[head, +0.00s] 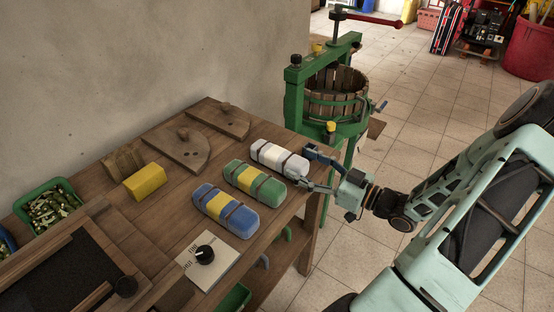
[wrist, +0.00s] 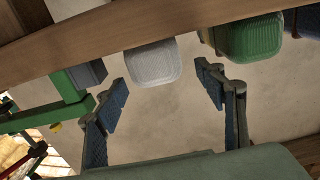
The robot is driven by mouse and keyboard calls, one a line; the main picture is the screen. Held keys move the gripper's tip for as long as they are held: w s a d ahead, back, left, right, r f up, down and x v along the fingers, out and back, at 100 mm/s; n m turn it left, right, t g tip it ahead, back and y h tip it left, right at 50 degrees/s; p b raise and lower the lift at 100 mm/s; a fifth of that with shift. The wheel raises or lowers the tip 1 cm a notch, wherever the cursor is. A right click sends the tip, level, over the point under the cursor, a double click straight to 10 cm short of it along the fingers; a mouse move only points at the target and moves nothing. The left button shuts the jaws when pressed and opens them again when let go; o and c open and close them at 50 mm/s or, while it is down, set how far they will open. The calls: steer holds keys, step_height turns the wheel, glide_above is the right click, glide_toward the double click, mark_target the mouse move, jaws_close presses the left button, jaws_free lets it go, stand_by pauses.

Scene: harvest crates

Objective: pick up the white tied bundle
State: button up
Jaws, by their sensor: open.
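The white tied bundle (head: 279,158) lies on the wooden table near its right edge, with dark straps around it. In the wrist view its pale rounded end (wrist: 153,63) shows between the fingers and a little beyond the tips. My gripper (head: 306,166) is open at the bundle's right end, with one finger toward each side. In the wrist view my gripper (wrist: 164,84) has a wide empty gap. I cannot tell whether a fingertip touches the bundle.
A green and yellow tied bundle (head: 254,184) lies close beside the white one, and a blue and yellow bundle (head: 226,211) lies beyond that. A yellow block (head: 145,182) and wooden boards (head: 172,148) lie further left. A green press (head: 331,95) stands behind the table's right end.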

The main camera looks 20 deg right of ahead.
mark_target(279, 152)
steer(key=x, duration=0.8)
steer(key=shift+w+a+r+b, duration=0.1)
steer(key=shift+w+b, duration=0.2)
steer(key=c, duration=1.7)
